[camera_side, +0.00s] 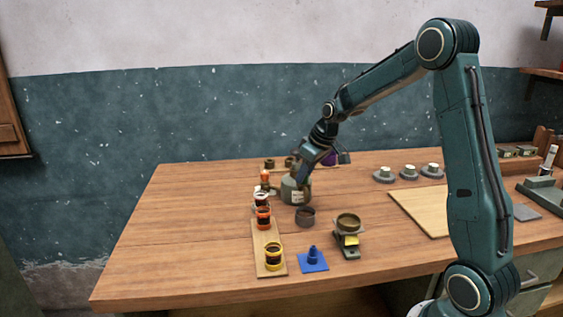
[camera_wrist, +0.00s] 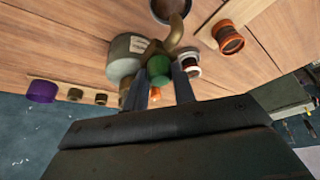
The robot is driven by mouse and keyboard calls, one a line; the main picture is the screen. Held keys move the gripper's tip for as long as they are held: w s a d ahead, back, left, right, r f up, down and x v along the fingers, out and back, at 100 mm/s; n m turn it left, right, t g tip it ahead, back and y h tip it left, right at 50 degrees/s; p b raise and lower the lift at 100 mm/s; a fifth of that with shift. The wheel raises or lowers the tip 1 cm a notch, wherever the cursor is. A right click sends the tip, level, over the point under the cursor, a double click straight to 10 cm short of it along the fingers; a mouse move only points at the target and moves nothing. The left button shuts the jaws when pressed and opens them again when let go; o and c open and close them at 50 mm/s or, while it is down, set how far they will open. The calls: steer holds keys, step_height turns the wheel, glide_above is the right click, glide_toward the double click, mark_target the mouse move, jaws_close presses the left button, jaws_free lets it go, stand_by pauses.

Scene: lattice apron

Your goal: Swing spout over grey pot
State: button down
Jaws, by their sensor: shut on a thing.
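The grey pot (camera_side: 306,216) stands on the table in front of a grey-green labelled tank (camera_side: 294,192). The pot is cut by the top edge of the wrist view (camera_wrist: 158,17). A brass spout (camera_wrist: 172,38) shows beside the tank (camera_wrist: 122,62) in the wrist view. Its tip overlaps the near rim of the grey pot there; the height between them cannot be told. A green knob (camera_wrist: 159,69) sits at the spout's near end. My gripper (camera_wrist: 161,88) is shut on this green knob, with a finger at each side. In the side view my gripper (camera_side: 302,180) hides the spout.
A wooden strip (camera_side: 268,245) holds white, orange (camera_side: 263,218) and yellow (camera_side: 273,257) banded pots left of the grey pot. A blue stand (camera_side: 313,260) and a scale-like device with a bowl (camera_side: 348,224) stand in front. A pale board (camera_side: 420,210) lies right.

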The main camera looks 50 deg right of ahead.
steer(key=shift+r, duration=0.1)
steer(key=c, duration=1.1)
jaws_free()
steer(key=v, duration=1.3)
steer(key=shift+s+d+r, duration=0.1)
steer(key=shift+r, duration=0.25)
steer(key=s+a+r, duration=0.2)
steer(key=s+a, duration=0.7)
steer(key=a, duration=0.5)
steer(key=shift+t, duration=0.5)
steer(key=s+a+f, duration=0.1)
steer(key=s+a, duration=0.1)
steer(key=s, duration=0.2)
steer(key=s+a+f, duration=0.2)
steer(key=s, duration=0.2)
steer(key=s+a+f, duration=0.1)
steer(key=s+a, duration=0.1)
steer(key=s, duration=0.2)
steer(key=shift+s+a+f, duration=0.1)
steer(key=shift+s+f, duration=0.2)
steer(key=shift+f, duration=0.05)
